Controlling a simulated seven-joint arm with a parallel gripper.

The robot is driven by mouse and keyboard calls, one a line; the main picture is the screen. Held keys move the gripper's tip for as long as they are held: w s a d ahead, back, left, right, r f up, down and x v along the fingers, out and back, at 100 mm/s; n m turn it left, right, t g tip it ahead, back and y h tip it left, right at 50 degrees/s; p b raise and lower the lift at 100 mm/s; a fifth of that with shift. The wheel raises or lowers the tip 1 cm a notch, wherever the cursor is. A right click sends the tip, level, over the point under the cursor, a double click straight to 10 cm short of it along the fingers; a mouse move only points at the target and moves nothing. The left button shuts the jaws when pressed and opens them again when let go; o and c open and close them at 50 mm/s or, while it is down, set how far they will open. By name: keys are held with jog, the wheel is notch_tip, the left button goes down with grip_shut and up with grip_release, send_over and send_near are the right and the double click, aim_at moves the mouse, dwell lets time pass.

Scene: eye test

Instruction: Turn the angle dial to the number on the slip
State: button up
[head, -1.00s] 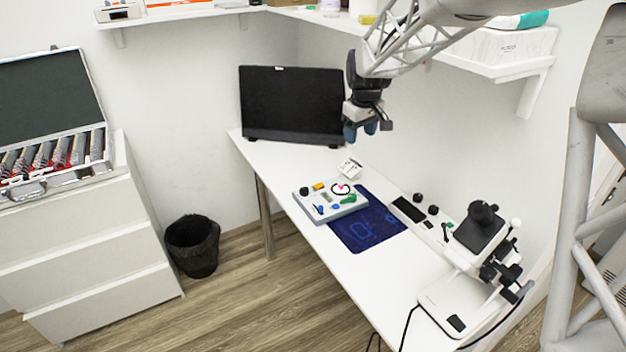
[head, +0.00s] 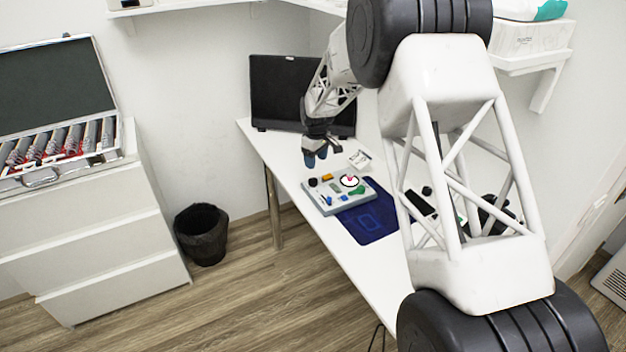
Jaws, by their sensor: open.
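A grey control panel (head: 323,208) with small coloured parts lies on the white desk.
A dark blue mat (head: 368,224) lies beside the panel. A black monitor (head: 280,95) stands at the desk's far end. My arm hides much of the desk's right side and most of the microscope (head: 494,212). A black bin (head: 201,236) stands on the floor.

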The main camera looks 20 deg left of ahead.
aim_at(313, 180)
jog(key=shift+w+a+f, duration=0.15)
jog(key=shift+a+f, duration=0.45)
jog(key=shift+f, duration=0.2)
jog(key=shift+f, duration=0.15)
jog(key=shift+f, duration=3.75)
jog(key=c, duration=0.9)
